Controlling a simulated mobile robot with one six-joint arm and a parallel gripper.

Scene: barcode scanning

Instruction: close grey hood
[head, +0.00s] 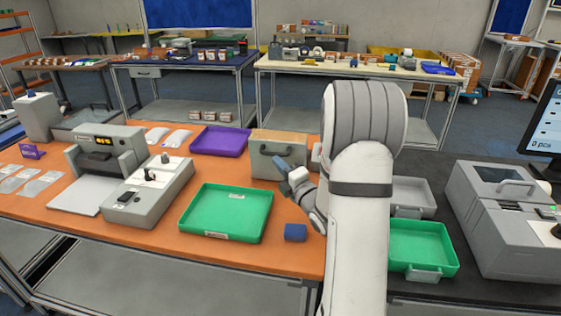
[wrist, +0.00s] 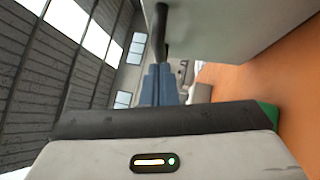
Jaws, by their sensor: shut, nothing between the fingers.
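A grey, upright box-like panel that looks like the grey hood (head: 264,164) stands at the back of the orange table, with a dark handle (head: 268,152) on its front. Whether it is raised or lowered I cannot tell. My gripper (head: 282,166) has its blue fingers shut and empty, just in front of the panel near the handle. In the wrist view, the fingers (wrist: 160,75) point at the dark handle (wrist: 160,28), beside the grey panel (wrist: 225,25). Whether they touch the handle I cannot tell. My arm hides the panel's right side.
A green tray (head: 190,222) and a small blue block (head: 295,232) lie in front on the table. A purple tray (head: 220,139) is left of the panel. Grey machines (head: 148,190) stand farther left. A grey machine with a handled lid (head: 500,187) stands on the dark table at right.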

